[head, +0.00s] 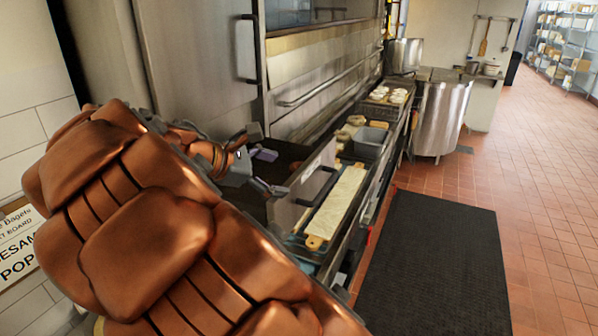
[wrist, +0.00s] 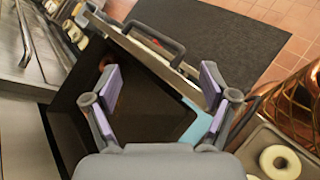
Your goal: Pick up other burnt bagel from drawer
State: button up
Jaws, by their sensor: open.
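The open drawer (wrist: 150,112) has a dark interior and fills the middle of the wrist view. In the head view its front panel (head: 304,198) shows beside my gripper. A small reddish-brown rounded thing (wrist: 106,61) sits at the drawer's far left corner, partly behind my left finger; it may be a burnt bagel, but I cannot tell for sure. My gripper (wrist: 158,88) is open and empty, with its purple-padded fingers spread over the drawer. In the head view my gripper (head: 267,171) is above the drawer, left of its front panel.
The drawer's handle (wrist: 154,38) is on its outer side. A pale bagel (wrist: 280,162) lies in a tray at the lower right. In the head view, a long pale board (head: 337,203) and a grey bin (head: 370,139) lie beyond the drawer. A black mat (head: 435,260) covers clear floor.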

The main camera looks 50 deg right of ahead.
jog(key=w+d+r+n+h, duration=0.1)
jog(key=w+d+n+h, duration=0.15)
jog(key=w, duration=0.55)
jog(key=n+y+b, duration=0.1)
jog(key=n+b, duration=0.3)
send_near(292, 170)
jog(key=shift+x, duration=1.15)
jog(key=shift+d+f, duration=0.45)
jog(key=p+x, duration=0.1)
jog(key=x, duration=0.1)
jog(key=p+x, duration=0.1)
jog(key=x, duration=0.1)
jog(key=p+x, duration=0.1)
jog(key=x, duration=0.1)
jog(key=shift+s+d+r, duration=0.1)
jog(key=shift+r, duration=0.3)
jog(key=shift+s+d+f+p, duration=0.1)
jog(key=shift+d+f+p, duration=0.3)
jog(key=shift+d, duration=0.15)
jog(key=c, duration=0.9)
